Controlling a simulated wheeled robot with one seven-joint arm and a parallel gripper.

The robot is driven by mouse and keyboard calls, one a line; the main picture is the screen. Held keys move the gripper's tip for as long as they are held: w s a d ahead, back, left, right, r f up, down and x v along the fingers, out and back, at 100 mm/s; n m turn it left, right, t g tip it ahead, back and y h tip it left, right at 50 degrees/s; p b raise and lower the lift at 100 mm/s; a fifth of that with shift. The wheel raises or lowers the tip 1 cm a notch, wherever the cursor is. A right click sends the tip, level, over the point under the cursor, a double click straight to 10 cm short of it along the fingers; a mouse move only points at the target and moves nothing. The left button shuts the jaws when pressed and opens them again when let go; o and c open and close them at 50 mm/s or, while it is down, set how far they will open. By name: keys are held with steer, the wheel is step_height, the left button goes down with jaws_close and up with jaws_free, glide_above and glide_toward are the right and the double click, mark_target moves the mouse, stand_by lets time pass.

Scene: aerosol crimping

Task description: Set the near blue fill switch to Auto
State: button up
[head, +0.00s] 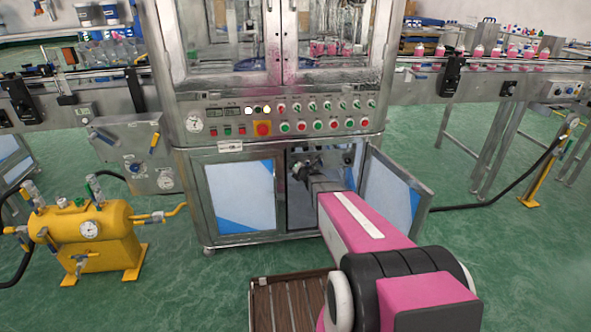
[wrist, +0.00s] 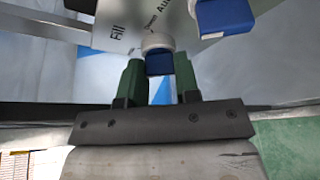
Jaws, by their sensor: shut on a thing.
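In the wrist view, a blue switch handle (wrist: 160,63) on a white round base sits on a grey panel (wrist: 112,30). I cannot tell which mark the handle points to. A second blue switch (wrist: 225,16) is to its upper right. In the head view my gripper (head: 303,172) reaches into the open cabinet, and the switches are not distinguishable there.
The filling machine's (head: 275,110) lower cabinet stands open, its right door (head: 395,195) swung out beside my arm. The left door (head: 240,195) is closed. A yellow tank (head: 90,235) stands at left, and a wooden slatted platform (head: 290,300) lies in front.

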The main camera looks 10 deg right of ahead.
steer(key=shift+n, duration=0.4)
steer(key=o, duration=0.9)
steer(key=shift+s, duration=0.1)
steer(key=v, duration=1)
steer(key=shift+s+r, duration=0.25)
